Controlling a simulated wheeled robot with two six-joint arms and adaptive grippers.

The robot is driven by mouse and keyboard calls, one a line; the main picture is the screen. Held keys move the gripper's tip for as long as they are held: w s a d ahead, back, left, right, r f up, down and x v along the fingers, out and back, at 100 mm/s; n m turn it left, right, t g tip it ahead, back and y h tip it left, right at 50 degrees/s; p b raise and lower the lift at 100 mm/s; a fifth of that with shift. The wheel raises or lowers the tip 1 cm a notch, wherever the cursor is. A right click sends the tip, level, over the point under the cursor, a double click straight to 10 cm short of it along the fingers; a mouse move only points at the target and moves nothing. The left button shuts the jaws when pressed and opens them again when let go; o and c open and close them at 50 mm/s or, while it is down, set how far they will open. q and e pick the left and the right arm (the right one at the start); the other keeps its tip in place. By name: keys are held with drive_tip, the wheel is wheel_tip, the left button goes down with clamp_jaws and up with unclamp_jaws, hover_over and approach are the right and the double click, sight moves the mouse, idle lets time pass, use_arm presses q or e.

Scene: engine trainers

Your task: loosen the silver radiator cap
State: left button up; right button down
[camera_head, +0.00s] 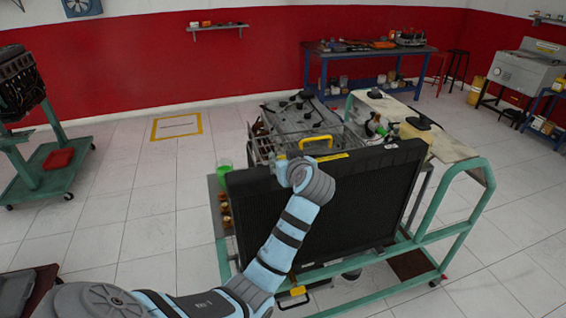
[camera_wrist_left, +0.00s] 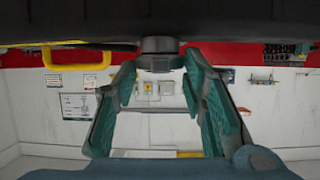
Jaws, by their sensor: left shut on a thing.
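The black radiator (camera_head: 330,205) stands upright at the front of the engine trainer. My left arm reaches its top edge, and in the head view my wrist hides the cap and most of the gripper. In the left wrist view the radiator cap (camera_wrist_left: 159,46) looks dark grey in the shade, round and stepped, against the dark radiator edge. The two green fingers of my left gripper (camera_wrist_left: 160,68) stand at either side of the cap, shut on it. Their exact contact is hard to see. My right gripper is not in view.
A yellow handle (camera_head: 316,142) rises from the trainer just right of my wrist. The green frame (camera_head: 455,228) surrounds the radiator at the right. A green cup (camera_head: 225,174) stands at the left edge. Open tiled floor (camera_head: 110,215) lies to the left.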

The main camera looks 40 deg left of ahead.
use_arm(q)
drive_tip(key=shift+f+n+g, duration=0.15)
drive_tip(key=shift+n+g, duration=0.15)
drive_tip(key=shift+g, duration=0.1)
drive_tip(key=o, duration=0.8)
drive_tip(key=shift+o, duration=1.4)
drive_tip(key=shift+w, duration=0.15)
drive_tip(key=v, duration=0.7)
drive_tip(key=shift+d, duration=0.3)
drive_tip(key=shift+a, duration=0.2)
